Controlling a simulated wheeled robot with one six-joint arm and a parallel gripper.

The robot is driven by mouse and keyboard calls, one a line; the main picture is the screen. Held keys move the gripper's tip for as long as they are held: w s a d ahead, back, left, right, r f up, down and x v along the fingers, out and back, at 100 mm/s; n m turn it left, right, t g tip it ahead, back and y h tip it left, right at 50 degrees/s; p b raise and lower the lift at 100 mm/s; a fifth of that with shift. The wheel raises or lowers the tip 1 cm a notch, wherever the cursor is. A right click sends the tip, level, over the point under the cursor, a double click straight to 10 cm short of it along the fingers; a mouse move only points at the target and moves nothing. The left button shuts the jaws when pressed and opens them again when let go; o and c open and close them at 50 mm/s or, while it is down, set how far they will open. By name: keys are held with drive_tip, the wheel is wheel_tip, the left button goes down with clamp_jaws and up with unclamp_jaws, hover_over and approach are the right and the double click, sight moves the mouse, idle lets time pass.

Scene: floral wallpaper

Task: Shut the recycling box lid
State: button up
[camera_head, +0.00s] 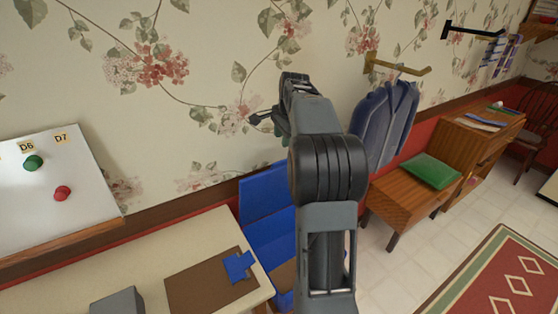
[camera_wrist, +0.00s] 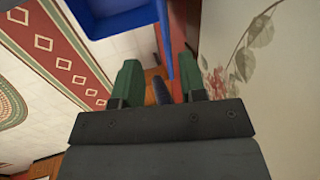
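The blue recycling box (camera_head: 272,238) is beside the table, partly hidden behind my arm in the head view. A blue upright panel (camera_head: 262,192) at its back, against the wall, looks like its raised lid. My gripper (camera_head: 262,117) is above and near this panel, close to the wallpaper, apart from the box. In the wrist view, part of a blue panel or tray with a raised rim (camera_wrist: 115,22) shows at the top edge. The two green fingers of my gripper (camera_wrist: 160,80) are spread apart there, with nothing seen held between them.
A cream table (camera_head: 180,245) with a brown clipboard (camera_head: 205,287) and a grey block (camera_head: 118,301) is at lower left. A whiteboard (camera_head: 85,205) leans above it. A blue jacket (camera_head: 385,120) hangs right of my arm, above a wooden bench (camera_head: 400,205). Tiled floor lies right.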

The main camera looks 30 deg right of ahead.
sight(279, 162)
drive_tip(key=x, duration=0.6)
drive_tip(key=p+x, duration=0.1)
drive_tip(key=x, duration=0.6)
drive_tip(key=shift+w+d+f, duration=0.2)
drive_tip(key=shift+d+f, duration=0.05)
drive_tip(key=shift+c, duration=0.2)
clamp_jaws()
